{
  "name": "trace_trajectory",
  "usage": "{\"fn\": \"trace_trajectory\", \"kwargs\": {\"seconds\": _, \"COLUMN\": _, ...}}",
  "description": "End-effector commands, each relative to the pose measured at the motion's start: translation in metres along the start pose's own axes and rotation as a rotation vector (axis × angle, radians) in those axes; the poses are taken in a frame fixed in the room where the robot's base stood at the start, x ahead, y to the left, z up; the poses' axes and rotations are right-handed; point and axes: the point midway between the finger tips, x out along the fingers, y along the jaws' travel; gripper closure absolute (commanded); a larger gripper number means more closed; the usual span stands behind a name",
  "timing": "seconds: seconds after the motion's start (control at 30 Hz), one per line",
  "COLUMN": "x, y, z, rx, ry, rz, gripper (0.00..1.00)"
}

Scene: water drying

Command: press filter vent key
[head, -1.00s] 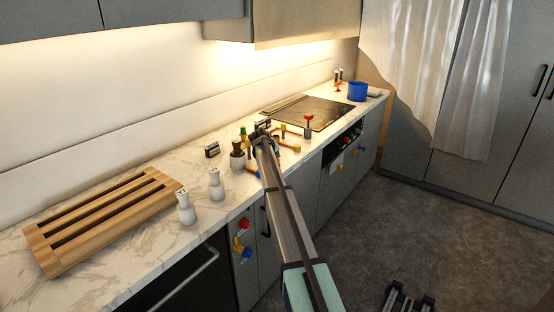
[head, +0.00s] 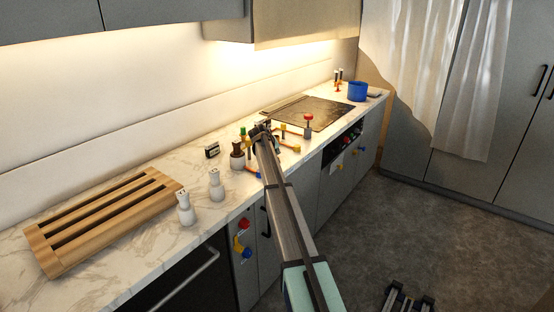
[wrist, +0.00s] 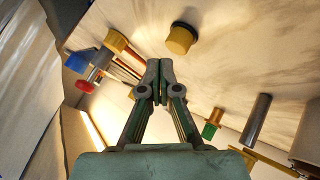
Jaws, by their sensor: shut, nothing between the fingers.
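My gripper (wrist: 160,75) is shut and empty, with its two fingertips together in the wrist view. In the head view my gripper (head: 262,128) is over the counter among the small pipe fittings. A yellow round cap (wrist: 181,39) is just beyond the fingertips in the wrist view, with a visible gap. A green-topped fitting (wrist: 210,124) and a grey cylinder (wrist: 257,118) are to the right. Fittings with a red knob (wrist: 84,87) and a blue end (wrist: 71,58) are at the left. I cannot tell which part is the filter vent key.
A wooden rack (head: 105,222) and two white shakers (head: 186,208) stand on the counter at left. A small dark display (head: 212,151) and a brown-topped pot (head: 237,156) are near my arm. A red-topped valve (head: 308,123) and a blue pot (head: 357,91) are farther right.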

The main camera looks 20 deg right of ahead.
Motion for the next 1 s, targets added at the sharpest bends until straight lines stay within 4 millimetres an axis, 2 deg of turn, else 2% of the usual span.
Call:
{"fn": "trace_trajectory", "kwargs": {"seconds": 0.6, "x": -0.033, "y": 0.024, "z": -0.024, "rx": 0.001, "ry": 0.0, "rz": 0.0, "gripper": 1.0}}
{"fn": "trace_trajectory", "kwargs": {"seconds": 1.0, "x": -0.035, "y": 0.025, "z": -0.025, "rx": 0.0, "ry": 0.0, "rz": 0.0, "gripper": 1.0}}
